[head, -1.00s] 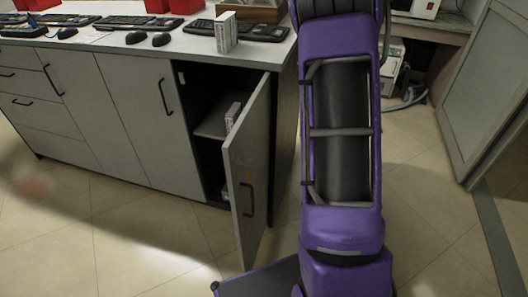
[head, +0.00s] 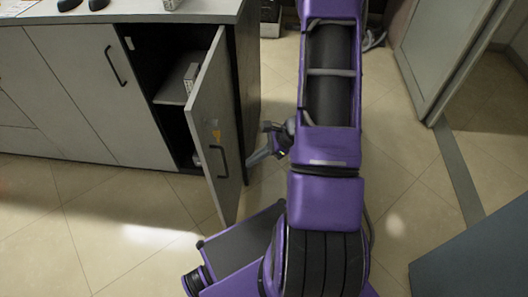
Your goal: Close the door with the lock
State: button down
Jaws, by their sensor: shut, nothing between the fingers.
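The grey cabinet door (head: 207,110) stands open, swung out toward me from the right end of the cabinet. It has a dark bar handle (head: 222,162) and a small orange mark near its middle. I cannot make out a lock clearly. My gripper (head: 254,158) is shut and empty, just right of the door at about handle height. It is partly hidden by my purple arm, and I cannot tell whether it touches the door.
The open compartment holds a shelf (head: 172,91) with a small white box (head: 191,78). The grey cabinet (head: 84,100) continues left with shut doors. A framed panel door (head: 440,60) stands at right. Tiled floor (head: 110,225) is clear in front.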

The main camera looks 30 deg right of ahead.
jog(key=a, duration=0.1)
jog(key=w+a, duration=0.1)
jog(key=a, duration=0.1)
jog(key=w+a+f, duration=0.1)
jog(key=shift+a+f, duration=0.1)
jog(key=shift+a, duration=0.25)
jog(key=shift+w, duration=0.15)
